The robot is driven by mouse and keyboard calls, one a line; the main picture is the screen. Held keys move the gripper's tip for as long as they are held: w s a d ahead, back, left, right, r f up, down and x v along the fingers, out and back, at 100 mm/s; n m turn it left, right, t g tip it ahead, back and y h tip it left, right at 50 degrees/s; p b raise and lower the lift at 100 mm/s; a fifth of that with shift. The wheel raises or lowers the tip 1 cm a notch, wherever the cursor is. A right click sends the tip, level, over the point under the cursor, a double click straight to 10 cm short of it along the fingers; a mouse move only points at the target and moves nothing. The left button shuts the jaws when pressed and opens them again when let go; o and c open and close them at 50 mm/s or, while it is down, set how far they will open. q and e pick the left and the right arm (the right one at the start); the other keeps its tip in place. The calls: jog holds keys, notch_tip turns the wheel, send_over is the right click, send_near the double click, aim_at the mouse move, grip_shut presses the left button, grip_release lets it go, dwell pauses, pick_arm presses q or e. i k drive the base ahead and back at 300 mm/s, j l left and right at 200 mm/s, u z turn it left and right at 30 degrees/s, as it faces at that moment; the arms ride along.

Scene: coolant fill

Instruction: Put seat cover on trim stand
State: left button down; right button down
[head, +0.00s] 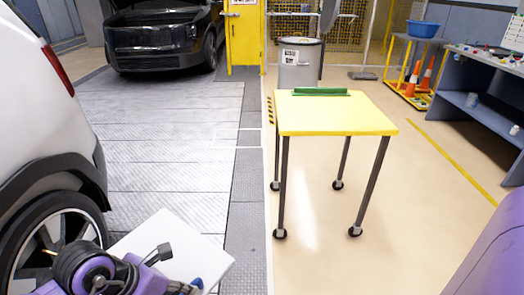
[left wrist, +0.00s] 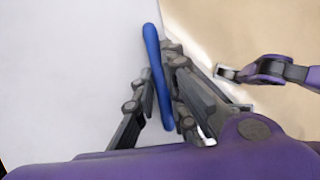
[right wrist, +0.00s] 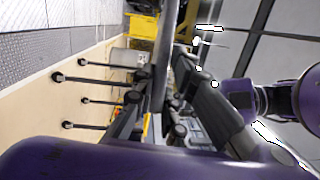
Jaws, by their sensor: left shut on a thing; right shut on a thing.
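A flat white panel (head: 172,250), which I take to be the seat cover, shows at the bottom of the head view. In the left wrist view the white surface (left wrist: 70,70) fills the left side, with a blue bar (left wrist: 154,65) at its edge. My left gripper (left wrist: 158,78) is shut on this blue bar. My right gripper (right wrist: 158,75) is shut on a dark grey bar (right wrist: 161,45); what it belongs to is unclear. The yellow-topped wheeled stand (head: 335,118), apparently the trim stand, is ahead, with a green strip (head: 320,91) along its far edge.
A white car (head: 45,110) stands close on the left. A dark vehicle (head: 160,40) is at the back. A grey drum (head: 299,65) stands behind the stand. A workbench (head: 480,90) and orange cones (head: 425,75) are at right. The floor before the stand is clear.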

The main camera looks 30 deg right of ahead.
aim_at(329, 112)
jog(key=i+l+z, duration=0.1)
jog(key=i+z, duration=0.15)
jog(key=z, duration=0.15)
jog(key=i+z, duration=0.25)
jog(key=z, duration=0.2)
